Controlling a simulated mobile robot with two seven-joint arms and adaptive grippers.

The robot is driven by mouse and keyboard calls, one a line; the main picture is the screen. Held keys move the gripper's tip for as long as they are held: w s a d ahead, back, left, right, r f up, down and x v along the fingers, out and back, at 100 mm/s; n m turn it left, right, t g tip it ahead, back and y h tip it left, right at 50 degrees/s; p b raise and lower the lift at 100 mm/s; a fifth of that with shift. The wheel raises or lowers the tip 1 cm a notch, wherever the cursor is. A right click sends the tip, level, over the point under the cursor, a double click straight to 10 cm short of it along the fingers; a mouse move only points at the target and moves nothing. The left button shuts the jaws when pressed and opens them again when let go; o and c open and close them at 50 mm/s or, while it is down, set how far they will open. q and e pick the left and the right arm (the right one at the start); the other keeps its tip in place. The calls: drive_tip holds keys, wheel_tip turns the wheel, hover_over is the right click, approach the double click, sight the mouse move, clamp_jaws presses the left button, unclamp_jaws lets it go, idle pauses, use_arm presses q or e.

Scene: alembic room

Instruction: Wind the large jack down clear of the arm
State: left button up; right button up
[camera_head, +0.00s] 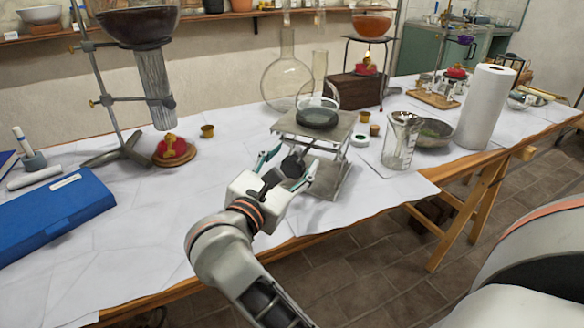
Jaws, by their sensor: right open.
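The large jack (345,128) stands on the white-covered table in the middle of the view, its metal top plate raised well above its base. A clear glass vessel with a dark round bottom (318,118) sits on the plate. My right gripper (290,164) is open at the jack's near left side. Its teal-tipped fingers lie on either side of a dark knob (293,165) on the jack; contact cannot be told. The gripper hides part of the jack's lower left side. My left gripper is not in view.
A glass beaker (400,140), a metal bowl (435,133) and a paper roll (485,108) stand right of the jack. A round flask (284,82) is behind it. A red burner (172,149), a metal stand and a blue case (55,215) are left.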

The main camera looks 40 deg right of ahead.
sight(291, 159)
wheel_tip(291, 159, up, 8)
drive_tip(key=shift+a, duration=0.1)
idle(0.8)
